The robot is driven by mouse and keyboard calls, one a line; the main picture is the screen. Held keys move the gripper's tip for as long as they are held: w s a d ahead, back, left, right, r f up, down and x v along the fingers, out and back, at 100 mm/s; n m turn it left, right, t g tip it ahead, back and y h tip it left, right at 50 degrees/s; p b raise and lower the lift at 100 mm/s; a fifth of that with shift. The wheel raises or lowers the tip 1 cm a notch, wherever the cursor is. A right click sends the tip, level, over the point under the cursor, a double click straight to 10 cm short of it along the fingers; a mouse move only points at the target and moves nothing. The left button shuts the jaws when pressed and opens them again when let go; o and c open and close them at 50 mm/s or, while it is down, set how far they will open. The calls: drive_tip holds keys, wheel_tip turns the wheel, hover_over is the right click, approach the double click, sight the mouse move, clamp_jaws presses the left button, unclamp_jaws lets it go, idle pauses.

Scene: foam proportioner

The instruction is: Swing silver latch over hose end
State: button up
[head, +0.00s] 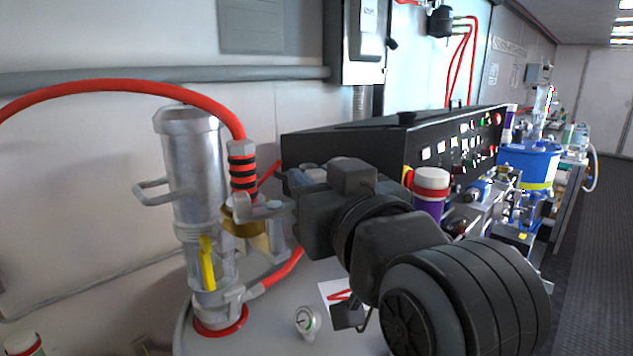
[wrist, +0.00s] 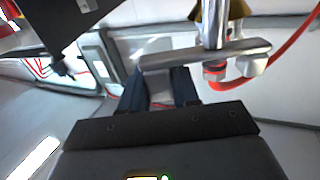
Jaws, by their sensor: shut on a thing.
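The hose end (head: 243,175) is a red hose with black bands, standing upright beside the silver proportioner cylinder (head: 190,165). The silver latch (head: 267,211) is a metal bar beside and just below the banded hose end, above a brass fitting (head: 246,226). In the wrist view the latch (wrist: 225,53) runs crosswise in front of my fingers. My gripper (head: 294,212) reaches it from the right and is shut on its near end. In the wrist view my gripper (wrist: 160,75) has its dark fingertips against the bar, and the exact contact is partly hidden.
A black control panel (head: 400,142) stands behind my arm. A purple-and-white container (head: 429,190) and a blue tank (head: 530,162) are to the right. A small gauge (head: 306,321) sits on the grey surface below. The wall is close behind the cylinder.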

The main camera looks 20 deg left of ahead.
clamp_jaws()
drive_tip(key=shift+s+m+t+h, duration=0.15)
drive_tip(key=shift+m+t+h, duration=0.15)
drive_tip(key=shift+s+d+f+m+t+h+b, duration=0.15)
drive_tip(key=shift+s+m+h+b, duration=0.85)
drive_tip(key=shift+m+h, duration=1.7)
drive_tip(key=shift+s+a+r+m+t+h+b, duration=0.1)
drive_tip(key=shift+s+m+h+b, duration=1)
drive_tip(key=shift+h, duration=2.65)
drive_tip(key=shift+s+d+f+m+t+h+b, duration=0.15)
drive_tip(key=shift+s+m+h+b, duration=0.75)
drive_tip(key=shift+m+h, duration=2.1)
drive_tip(key=shift+w+r+h+b, duration=0.15)
drive_tip(key=shift+w+h+b, duration=0.15)
drive_tip(key=shift+h+b, duration=0.1)
drive_tip(key=o, duration=0.8)
unclamp_jaws()
